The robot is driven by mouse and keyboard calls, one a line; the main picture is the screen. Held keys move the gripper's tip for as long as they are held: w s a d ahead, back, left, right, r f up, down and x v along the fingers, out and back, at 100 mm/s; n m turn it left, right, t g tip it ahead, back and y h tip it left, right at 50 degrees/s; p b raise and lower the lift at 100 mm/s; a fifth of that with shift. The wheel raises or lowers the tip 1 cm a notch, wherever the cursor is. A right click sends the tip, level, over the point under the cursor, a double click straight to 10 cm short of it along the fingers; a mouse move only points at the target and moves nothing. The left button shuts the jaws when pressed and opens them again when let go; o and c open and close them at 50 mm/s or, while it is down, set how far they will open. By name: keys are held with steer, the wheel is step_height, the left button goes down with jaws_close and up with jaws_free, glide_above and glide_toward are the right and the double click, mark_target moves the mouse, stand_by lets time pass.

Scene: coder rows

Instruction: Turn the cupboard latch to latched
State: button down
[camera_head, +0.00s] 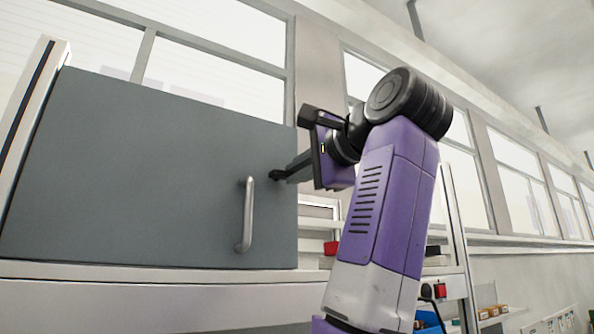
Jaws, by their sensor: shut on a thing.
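The grey cupboard door (130,170) fills the left of the view and is closed, with a pale vertical bar handle (245,215) near its right edge. The small dark cupboard latch (275,174) sits at the door's right edge, above and right of the handle. My gripper (290,170) reaches in from the right and is shut on the latch. The dark fingers and the dark latch blend together, so the latch's angle is hard to tell. My purple and white arm stands to the right of the cupboard.
A light ledge (150,300) runs under the cupboard. Behind my arm are shelves with a red item (331,248) and small boxes (492,311). Large windows line the wall. The space in front of the door's left part is clear.

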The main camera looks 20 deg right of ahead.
steer(key=shift+d+f+m, duration=0.1)
steer(key=shift+f+m, duration=0.05)
steer(key=shift+m, duration=0.35)
steer(key=c, duration=1.5)
jaws_free()
steer(key=s+b, duration=0.1)
steer(key=s, duration=0.1)
steer(key=s+b, duration=0.1)
steer(key=s, duration=0.2)
steer(key=s+b, duration=0.1)
steer(key=s, duration=0.1)
steer(key=shift+s+d, duration=0.35)
steer(key=shift+d, duration=0.05)
